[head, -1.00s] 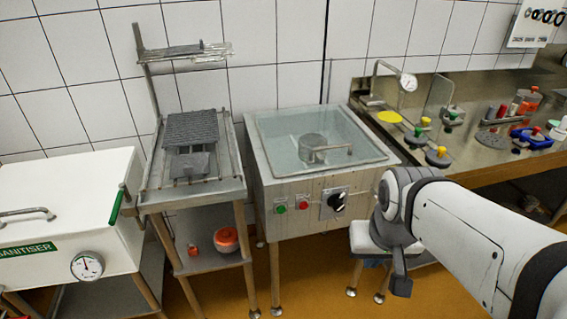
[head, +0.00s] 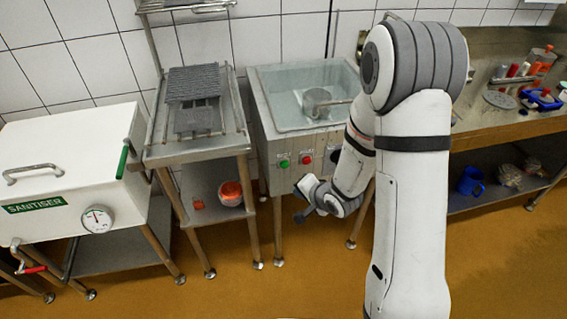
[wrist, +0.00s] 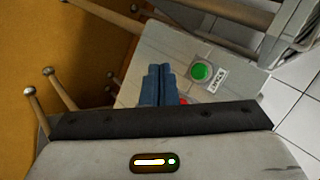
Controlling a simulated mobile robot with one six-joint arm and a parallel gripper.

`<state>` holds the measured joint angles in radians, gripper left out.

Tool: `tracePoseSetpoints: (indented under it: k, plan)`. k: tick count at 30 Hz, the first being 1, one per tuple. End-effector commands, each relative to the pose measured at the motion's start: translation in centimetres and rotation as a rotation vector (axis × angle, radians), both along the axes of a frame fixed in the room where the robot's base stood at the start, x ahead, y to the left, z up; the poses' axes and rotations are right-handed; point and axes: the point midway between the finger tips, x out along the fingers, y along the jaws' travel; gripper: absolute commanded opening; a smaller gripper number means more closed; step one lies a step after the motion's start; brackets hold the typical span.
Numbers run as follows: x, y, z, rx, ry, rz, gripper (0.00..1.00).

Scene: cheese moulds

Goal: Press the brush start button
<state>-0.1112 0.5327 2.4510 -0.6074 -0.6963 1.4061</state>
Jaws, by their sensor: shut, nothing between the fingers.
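The green button (head: 284,164) sits on the front panel of the steel washing tank (head: 283,105), left of a red button (head: 307,159). In the wrist view the green button (wrist: 201,72) is in plain sight, with a small label beside it too small to read surely. The red button (wrist: 183,101) is partly hidden by my gripper. My gripper (wrist: 158,69) is shut and empty, its two blue fingers together. The fingertips appear beside the green button, over the panel; I cannot tell how far off it. In the head view the arm's end is just below the buttons.
A rack table (head: 196,148) and a white sanitiser box (head: 66,150) stand to the left. A steel bench (head: 500,130) with coloured tools is on the right; a blue mug (head: 470,181) is on its lower shelf. My arm covers the tank's right side. Floor in front is clear.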

Motion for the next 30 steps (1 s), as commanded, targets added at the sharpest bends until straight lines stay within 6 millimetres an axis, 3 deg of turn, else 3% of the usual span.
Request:
tracePoseSetpoints:
  k: [4,17,30]
  plan:
    - [-0.2,0.9,-0.7,0.06,0.014,-0.003,0.0]
    - [0.1,1.1,-0.7,0.064,0.013,-0.002,0.0]
    - [5.5,2.7,-0.6,0.063,0.012,-0.001,0.0]
